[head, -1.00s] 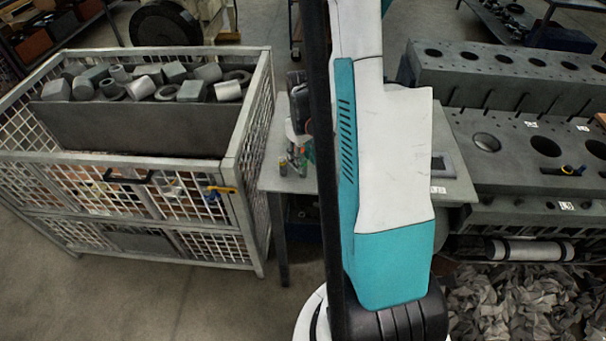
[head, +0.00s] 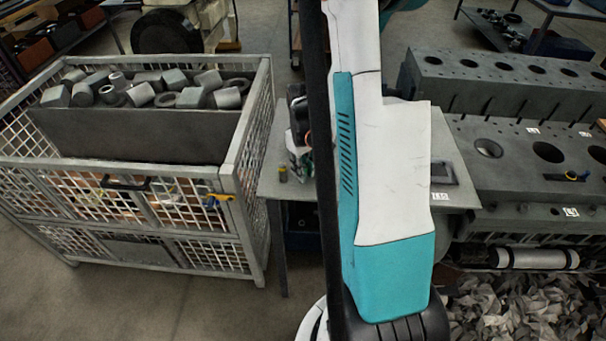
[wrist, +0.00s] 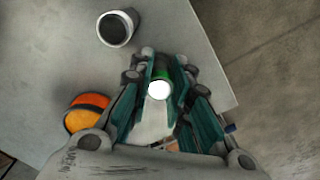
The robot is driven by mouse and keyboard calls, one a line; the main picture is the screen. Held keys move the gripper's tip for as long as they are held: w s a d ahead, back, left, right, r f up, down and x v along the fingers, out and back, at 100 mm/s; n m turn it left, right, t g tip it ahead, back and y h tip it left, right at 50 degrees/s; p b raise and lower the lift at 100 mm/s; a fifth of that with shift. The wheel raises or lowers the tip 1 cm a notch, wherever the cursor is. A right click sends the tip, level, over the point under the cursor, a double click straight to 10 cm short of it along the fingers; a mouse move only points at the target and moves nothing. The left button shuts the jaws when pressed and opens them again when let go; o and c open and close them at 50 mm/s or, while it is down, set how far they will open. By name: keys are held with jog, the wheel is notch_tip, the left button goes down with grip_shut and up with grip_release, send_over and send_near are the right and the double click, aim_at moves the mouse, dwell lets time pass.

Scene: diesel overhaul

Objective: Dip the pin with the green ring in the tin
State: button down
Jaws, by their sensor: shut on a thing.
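In the wrist view, my gripper (wrist: 160,98) has teal fingers shut on the pin with the green ring (wrist: 162,72). The pin's pale round end faces the camera, and the green band shows just beyond it. An open grey cylinder with a dark inside, seemingly the tin (wrist: 117,28), stands on the grey tabletop, apart from the pin, up and to the left of it. In the head view, my arm hides most of the gripper; a bit of it (head: 301,158) shows over the table. The pin cannot be made out there.
An orange and yellow round thing (wrist: 88,112) is close to the gripper's left side. A mesh crate (head: 240,150) stands to the left, an engine block (head: 520,155) to the right.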

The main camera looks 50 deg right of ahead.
dwell(0.4)
jog(key=shift+r+p, duration=1.15)
jog(key=shift+r, duration=0.9)
jog(key=shift+s+f, duration=0.1)
